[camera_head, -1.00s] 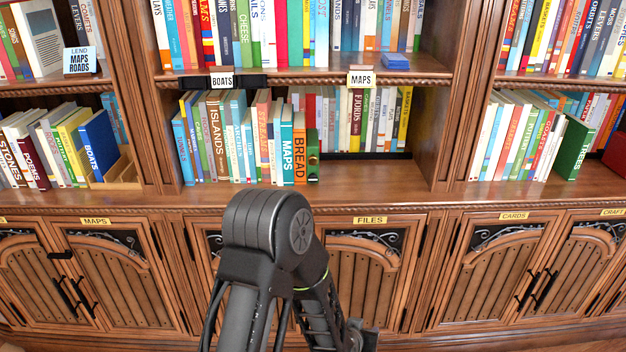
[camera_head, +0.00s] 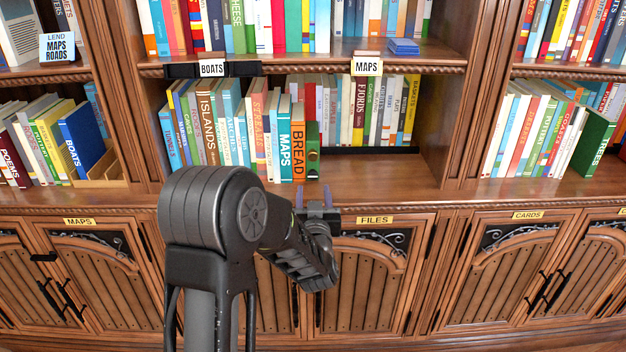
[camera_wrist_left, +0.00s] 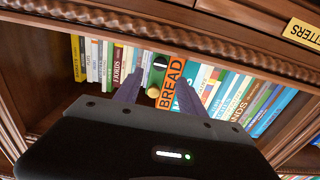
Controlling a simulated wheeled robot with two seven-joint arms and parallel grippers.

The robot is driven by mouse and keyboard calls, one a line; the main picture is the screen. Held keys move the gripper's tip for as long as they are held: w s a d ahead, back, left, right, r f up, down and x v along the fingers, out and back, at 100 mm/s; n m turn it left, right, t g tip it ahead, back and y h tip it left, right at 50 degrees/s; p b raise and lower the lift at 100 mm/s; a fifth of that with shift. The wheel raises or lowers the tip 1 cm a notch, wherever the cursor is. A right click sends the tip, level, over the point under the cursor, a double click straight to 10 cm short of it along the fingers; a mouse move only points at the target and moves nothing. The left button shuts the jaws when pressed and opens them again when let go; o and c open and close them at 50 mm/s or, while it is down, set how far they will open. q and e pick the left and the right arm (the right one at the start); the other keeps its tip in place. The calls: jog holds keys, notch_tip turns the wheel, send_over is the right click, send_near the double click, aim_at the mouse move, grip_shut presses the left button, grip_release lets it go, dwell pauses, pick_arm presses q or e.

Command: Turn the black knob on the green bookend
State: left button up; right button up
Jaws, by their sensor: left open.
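The green bookend (camera_head: 313,160) stands upright on the middle shelf, at the right end of the front row of books, against the orange BREAD book (camera_head: 298,150). It also shows in the left wrist view (camera_wrist_left: 157,76), which is turned upside down. A small dark spot on its face may be the black knob, but it is too small to make out clearly. My left gripper (camera_head: 316,203) is below and in front of the bookend, at the shelf's front edge. In the left wrist view its two fingers (camera_wrist_left: 158,88) are apart and empty, pointing toward the bookend. My right gripper is out of view.
The bare shelf board (camera_head: 375,178) right of the bookend is clear. More books (camera_head: 385,110) stand behind it. The upper shelf (camera_head: 300,72) with its MAPS label (camera_head: 367,67) overhangs. Cabinet doors with a FILES label (camera_head: 375,219) lie below.

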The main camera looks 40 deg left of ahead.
aim_at(313, 176)
pick_arm(q)
jog(key=x, duration=0.6)
jog(key=shift+w+a+f, duration=0.1)
jog(key=shift+w+a, duration=0.15)
jog(key=shift+c, duration=0.6)
grip_shut()
